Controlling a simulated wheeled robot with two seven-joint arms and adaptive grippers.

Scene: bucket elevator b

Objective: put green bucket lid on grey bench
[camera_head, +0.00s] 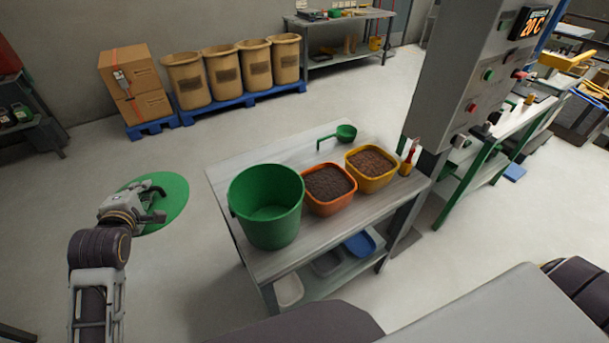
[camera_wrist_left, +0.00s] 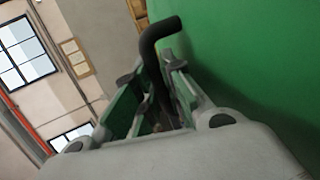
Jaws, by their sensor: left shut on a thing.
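The green bucket lid (camera_head: 172,207) is a round green disc to the left of the grey bench (camera_head: 225,182) in the head view. My left gripper (camera_head: 152,202) is shut on it, at a dark bent handle (camera_wrist_left: 160,37) that shows between the fingers in the left wrist view. The lid's green face fills the right of that view. The open green bucket (camera_head: 266,212) stands on the bench's front left, empty inside. My right gripper is not in view.
On the bench stand an orange tub (camera_head: 328,187) and a yellow tub (camera_head: 372,167) of brown granules, a green scoop (camera_head: 345,133) and a red-handled tool (camera_head: 409,157). A grey control column (camera_head: 450,90) rises at the bench's right. Floor between lid and bench is clear.

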